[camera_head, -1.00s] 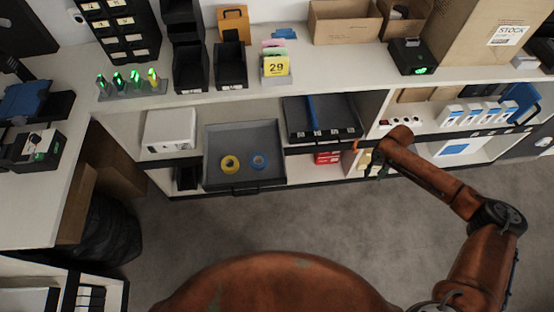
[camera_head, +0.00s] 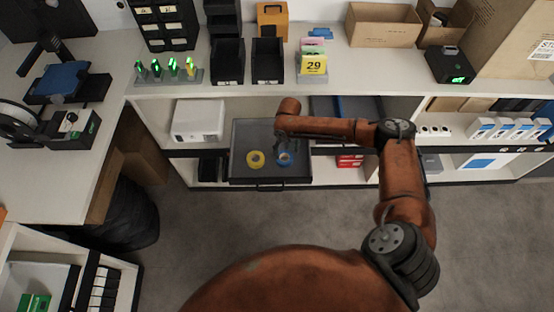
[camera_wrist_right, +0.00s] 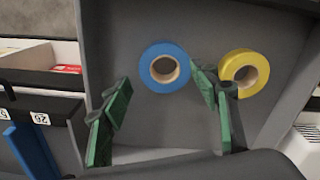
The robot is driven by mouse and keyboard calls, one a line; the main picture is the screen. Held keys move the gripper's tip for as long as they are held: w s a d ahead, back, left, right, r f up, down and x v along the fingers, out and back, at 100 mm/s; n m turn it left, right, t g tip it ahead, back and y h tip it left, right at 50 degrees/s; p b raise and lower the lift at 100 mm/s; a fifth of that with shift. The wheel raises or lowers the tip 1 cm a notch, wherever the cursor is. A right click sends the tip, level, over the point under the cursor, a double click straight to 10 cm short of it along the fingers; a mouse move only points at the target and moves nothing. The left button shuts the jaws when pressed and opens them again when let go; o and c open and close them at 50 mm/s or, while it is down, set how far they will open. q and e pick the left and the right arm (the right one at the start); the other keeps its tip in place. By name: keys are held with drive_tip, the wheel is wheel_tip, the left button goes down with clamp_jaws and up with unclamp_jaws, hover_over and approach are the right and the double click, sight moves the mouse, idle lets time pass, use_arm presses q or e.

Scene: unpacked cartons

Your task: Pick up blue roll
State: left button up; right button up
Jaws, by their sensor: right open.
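The blue roll (camera_head: 284,158) lies flat in the pulled-out grey drawer (camera_head: 240,132), to the right of the yellow roll (camera_head: 256,159). My right gripper (camera_head: 283,146) is over the drawer close to the blue roll and partly covers it. In the right wrist view, the green fingers of the right gripper (camera_wrist_right: 165,120) are spread apart with nothing between them. The blue roll (camera_wrist_right: 165,68) shows just beyond the gap between the fingertips. The yellow roll (camera_wrist_right: 244,72) is to its right, close to the right finger. My left gripper is not in view.
The drawer's side walls enclose the rolls. The white countertop (camera_head: 200,90) runs above the drawer with black bins (camera_head: 267,62) and a yellow calendar (camera_head: 313,65). A white box (camera_head: 198,120) stands on the shelf left of the drawer. The floor (camera_head: 250,215) in front is clear.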

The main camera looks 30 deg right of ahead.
sight(284, 160)
drive_tip(key=shift+o, duration=0.7)
drive_tip(key=shift+w+f, duration=0.1)
drive_tip(key=shift+f, duration=0.5)
drive_tip(key=o, duration=0.3)
drive_tip(key=shift+w+a+f+b, duration=0.1)
drive_tip(key=shift+w+f+b, duration=0.05)
drive_tip(key=shift+f+b, duration=0.3)
drive_tip(key=shift+w+a+f+b, duration=0.1)
drive_tip(key=shift+f+b, duration=0.15)
drive_tip(key=shift+f, duration=0.25)
drive_tip(key=shift+o, duration=0.5)
wheel_tip(284, 160, down, 2)
drive_tip(key=shift+w+f+b, duration=0.1)
drive_tip(key=shift+f+b, duration=0.05)
drive_tip(key=shift+b, duration=0.4)
drive_tip(key=shift+f, duration=0.2)
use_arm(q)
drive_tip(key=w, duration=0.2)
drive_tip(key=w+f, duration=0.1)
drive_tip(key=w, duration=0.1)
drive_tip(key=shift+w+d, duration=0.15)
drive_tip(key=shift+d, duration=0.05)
use_arm(e)
drive_tip(key=shift+c, duration=0.4)
drive_tip(key=c, duration=1.2)
